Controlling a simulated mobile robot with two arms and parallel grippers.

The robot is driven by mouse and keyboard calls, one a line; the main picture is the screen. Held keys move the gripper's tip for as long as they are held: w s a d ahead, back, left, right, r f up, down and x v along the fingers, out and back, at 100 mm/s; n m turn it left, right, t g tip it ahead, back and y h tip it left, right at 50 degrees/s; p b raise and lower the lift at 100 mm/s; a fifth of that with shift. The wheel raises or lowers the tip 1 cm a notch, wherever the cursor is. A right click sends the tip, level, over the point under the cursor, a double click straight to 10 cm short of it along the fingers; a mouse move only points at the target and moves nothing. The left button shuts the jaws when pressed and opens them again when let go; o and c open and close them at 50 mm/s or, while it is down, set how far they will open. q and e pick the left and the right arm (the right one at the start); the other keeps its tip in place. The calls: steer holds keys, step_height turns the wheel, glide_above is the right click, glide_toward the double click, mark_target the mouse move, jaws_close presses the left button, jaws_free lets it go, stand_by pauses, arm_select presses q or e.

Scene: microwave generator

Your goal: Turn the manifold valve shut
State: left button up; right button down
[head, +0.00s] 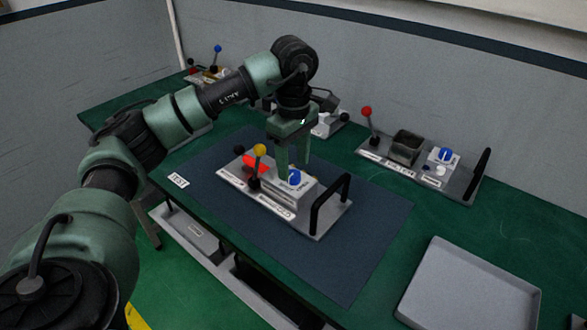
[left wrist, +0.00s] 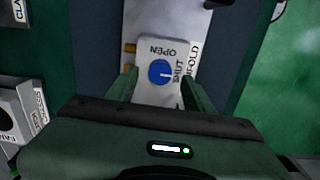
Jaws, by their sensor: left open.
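The manifold valve is a blue knob (head: 295,177) on a pale block of a unit on the dark mat. In the left wrist view the blue knob (left wrist: 159,71) sits on a white plate (left wrist: 151,93) marked OPEN and SHUT. A pale mark on the knob appears to lie on the side by SHUT, but it is small. My left gripper (head: 295,162) points down over the block. Its fingers are open and apart, one to each side of the knob in the wrist view (left wrist: 160,84). I cannot tell whether they touch it. My right gripper is out of view.
A similar unit labelled FILTER (head: 460,182) stands at the back right. An empty grey tray (head: 470,290) lies at the front right.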

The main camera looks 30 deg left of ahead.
mark_target(294, 174)
arm_select(q)
step_height(294, 174, up, 6)
steer(key=shift+f, duration=0.25)
stand_by(0.4)
